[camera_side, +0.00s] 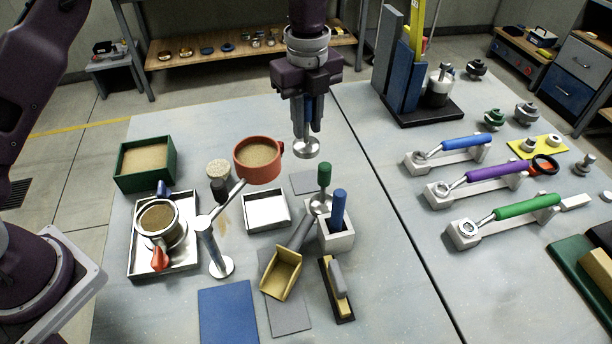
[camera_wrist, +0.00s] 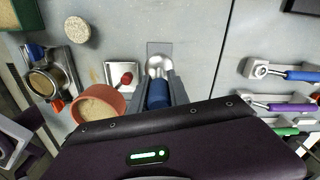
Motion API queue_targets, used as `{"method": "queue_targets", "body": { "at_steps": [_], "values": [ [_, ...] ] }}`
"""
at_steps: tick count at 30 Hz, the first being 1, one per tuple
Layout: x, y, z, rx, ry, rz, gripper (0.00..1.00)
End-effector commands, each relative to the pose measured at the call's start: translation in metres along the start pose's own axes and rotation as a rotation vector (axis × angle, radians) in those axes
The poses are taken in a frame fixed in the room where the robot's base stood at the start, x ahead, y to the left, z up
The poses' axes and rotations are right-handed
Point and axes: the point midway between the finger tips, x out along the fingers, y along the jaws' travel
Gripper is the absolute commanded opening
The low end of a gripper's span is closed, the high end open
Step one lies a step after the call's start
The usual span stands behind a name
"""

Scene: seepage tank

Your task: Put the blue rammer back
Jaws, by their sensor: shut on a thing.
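My gripper (camera_side: 307,128) is shut on the blue rammer, whose blue handle sits between the fingers. Its round silver foot (camera_side: 307,148) points down and hangs clear above the table. In the wrist view the blue handle (camera_wrist: 158,94) is between the fingers and the silver foot (camera_wrist: 158,66) lies beyond them. A small grey square pad (camera_side: 303,183) lies on the table below the rammer. In the wrist view the pad (camera_wrist: 158,47) shows partly behind the foot. A green-handled tool (camera_side: 324,175) with a silver foot stands nearby, and another blue handle (camera_side: 339,207) rises from a white holder (camera_side: 338,242).
A metal tray (camera_side: 265,210), a brass scoop (camera_side: 282,274) and a brush (camera_side: 336,288) lie in front. Wrenches (camera_side: 468,180) lie right. A tall column apparatus (camera_side: 402,75) stands behind right.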

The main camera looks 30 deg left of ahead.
Motion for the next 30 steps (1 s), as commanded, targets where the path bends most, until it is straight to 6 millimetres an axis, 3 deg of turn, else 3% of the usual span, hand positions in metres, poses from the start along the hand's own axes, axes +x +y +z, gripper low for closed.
{"method": "queue_targets", "body": {
  "at_steps": [4,15,25,26,29,30],
  "values": [
    [0.036,0.001,0.0,-0.001,0.002,0.004,0.0],
    [0.091,0.001,0.0,-0.001,0.002,0.002,0.0],
    [0.094,0.001,0.0,-0.001,0.001,-0.001,0.0],
    [0.095,0.001,0.0,-0.001,0.001,0.001,0.24],
    [0.095,0.001,0.0,-0.001,0.001,0.0,0.43],
    [0.095,0.001,0.0,-0.001,0.001,0.0,0.44]
  ]
}}
